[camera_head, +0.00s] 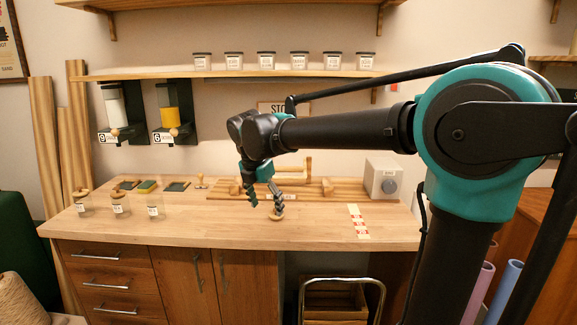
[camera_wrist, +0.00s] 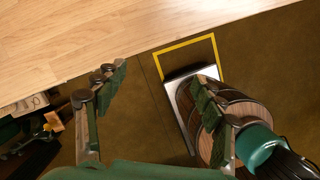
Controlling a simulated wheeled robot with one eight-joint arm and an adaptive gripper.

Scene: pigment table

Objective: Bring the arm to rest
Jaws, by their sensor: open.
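My arm reaches from the right across the head view, its forearm level above the table (camera_head: 230,232). My gripper (camera_head: 266,206) hangs at its end, pointing down over the table, fingers spread apart. A small round wooden piece (camera_head: 276,215) shows at the right fingertip; I cannot tell whether they touch. In the wrist view my gripper (camera_wrist: 155,88) is open, with nothing between its fingers. The table's pale top (camera_wrist: 90,38) and front edge cross the upper part there, with floor below.
Three labelled jars (camera_head: 119,204) stand at the table's left. A wooden rack (camera_head: 225,191) and a white box with a grey dial (camera_head: 384,178) stand at the back. Several jars line the shelf (camera_head: 225,74). A yellow outline (camera_wrist: 187,43) marks the floor. The table's front middle is clear.

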